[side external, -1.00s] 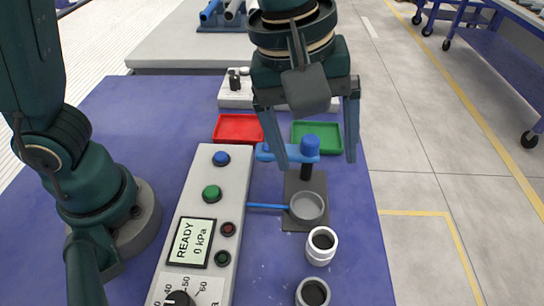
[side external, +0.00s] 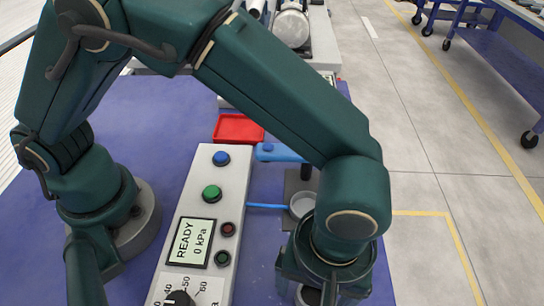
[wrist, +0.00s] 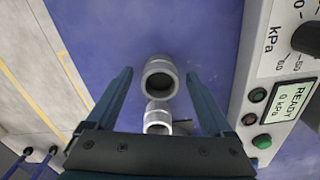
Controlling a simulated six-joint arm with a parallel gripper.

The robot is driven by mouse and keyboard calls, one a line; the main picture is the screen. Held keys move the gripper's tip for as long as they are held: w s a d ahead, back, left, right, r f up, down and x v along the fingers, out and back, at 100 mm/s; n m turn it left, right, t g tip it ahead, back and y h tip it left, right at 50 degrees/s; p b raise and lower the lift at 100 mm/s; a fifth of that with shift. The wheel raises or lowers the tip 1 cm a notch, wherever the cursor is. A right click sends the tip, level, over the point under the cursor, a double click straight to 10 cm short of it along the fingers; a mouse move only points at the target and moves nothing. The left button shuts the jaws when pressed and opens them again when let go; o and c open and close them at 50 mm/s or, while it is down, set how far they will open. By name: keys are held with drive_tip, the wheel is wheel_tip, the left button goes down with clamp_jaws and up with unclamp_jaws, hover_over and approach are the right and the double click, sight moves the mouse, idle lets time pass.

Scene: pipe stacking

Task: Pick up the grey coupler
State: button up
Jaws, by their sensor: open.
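The grey coupler (wrist: 160,64) stands upright on the blue table in the wrist view, its open bore facing up. My gripper (wrist: 159,76) is open above it, with one finger on each side in the picture and a gap on both sides. In the side view my wrist and gripper hide most of the grey coupler.
A control box (side external: 198,215) reading READY, 0 kPa lies left of the couplers. A red tray (side external: 238,128) is farther back. The blue table around the couplers is mostly clear.

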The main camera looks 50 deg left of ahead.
clamp_jaws()
idle(0.3)
